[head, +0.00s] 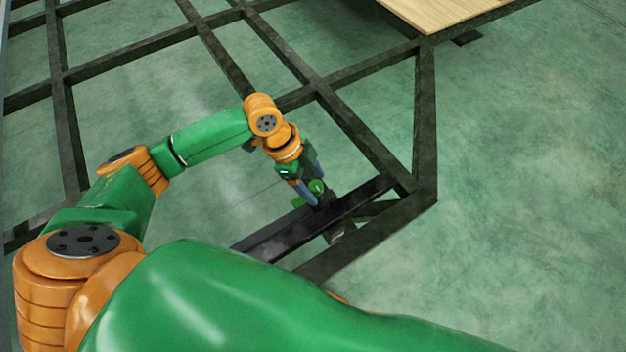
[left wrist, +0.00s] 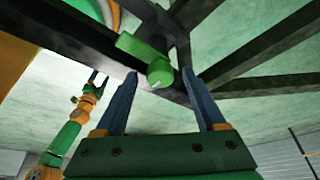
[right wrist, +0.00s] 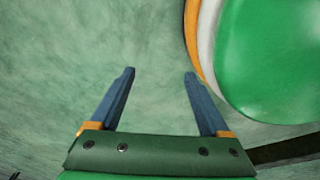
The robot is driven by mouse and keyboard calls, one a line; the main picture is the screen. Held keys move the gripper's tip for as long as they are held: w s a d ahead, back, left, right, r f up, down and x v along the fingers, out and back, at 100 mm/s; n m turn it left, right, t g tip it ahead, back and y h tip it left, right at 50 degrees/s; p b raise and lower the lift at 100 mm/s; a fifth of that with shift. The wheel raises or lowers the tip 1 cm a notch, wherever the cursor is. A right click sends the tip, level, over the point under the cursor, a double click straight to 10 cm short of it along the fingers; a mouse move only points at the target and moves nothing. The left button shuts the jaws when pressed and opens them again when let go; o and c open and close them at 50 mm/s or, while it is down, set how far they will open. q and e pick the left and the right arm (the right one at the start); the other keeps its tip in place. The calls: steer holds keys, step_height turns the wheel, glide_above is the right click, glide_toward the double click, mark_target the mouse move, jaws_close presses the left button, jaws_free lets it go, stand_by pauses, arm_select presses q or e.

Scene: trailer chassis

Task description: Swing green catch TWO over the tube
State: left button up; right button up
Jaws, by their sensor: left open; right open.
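The green catch (left wrist: 150,58) shows in the left wrist view as a block with a round knob, set on a dark bracket at the tube. In the head view the catch (head: 317,187) is small and partly hidden by my left gripper. The dark tube (head: 285,232) runs diagonally across the frame's near corner. My left gripper (left wrist: 160,85) is open, its fingers pointing at the catch with the knob between and just beyond the tips. I cannot tell whether they touch. My right gripper (right wrist: 160,72) is open and empty over bare green floor. No number on the catch is readable.
Dark chassis beams (head: 350,128) form a grid over the green floor. A wooden deck panel (head: 445,8) lies at the top right. My own arms cover much of the near left and bottom. The floor at right (head: 530,180) is clear.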

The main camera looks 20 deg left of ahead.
arm_select(q)
steer(key=shift+c, duration=0.5)
jaws_close()
steer(key=shift+r, duration=0.1)
arm_select(e)
steer(key=shift+w+a+r, duration=0.1)
steer(key=shift+w+a, duration=0.05)
steer(key=shift+a, duration=0.1)
